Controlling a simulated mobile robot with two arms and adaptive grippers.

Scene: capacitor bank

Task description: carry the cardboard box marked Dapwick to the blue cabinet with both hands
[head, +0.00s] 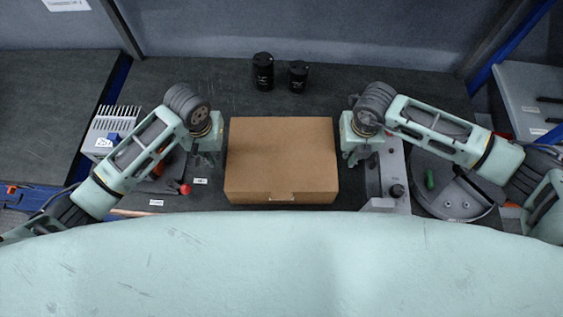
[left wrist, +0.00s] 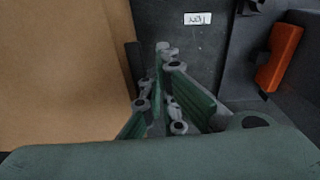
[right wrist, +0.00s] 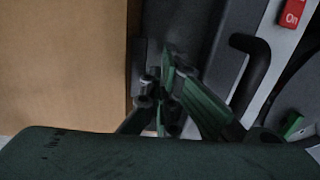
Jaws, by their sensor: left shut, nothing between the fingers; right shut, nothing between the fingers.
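A plain brown cardboard box (head: 280,160) sits on the dark bench top between my two grippers; no marking on it is readable. My left gripper (head: 210,155) is at the box's left side, and my right gripper (head: 352,155) is at its right side. Both are shut with nothing between the fingers. In the left wrist view the box (left wrist: 65,70) fills the left, right beside the fingers (left wrist: 155,95). In the right wrist view the box (right wrist: 65,65) is likewise close beside the fingers (right wrist: 155,85). I cannot tell whether they touch it. No blue cabinet is identifiable.
Two black capacitor cans (head: 263,70) stand behind the box. A grey device with fins (head: 110,128) is at the left. A grey machine with a round plate (head: 450,185) and a red "On" switch (right wrist: 292,14) is at the right. A blue-edged post (head: 515,45) stands back right.

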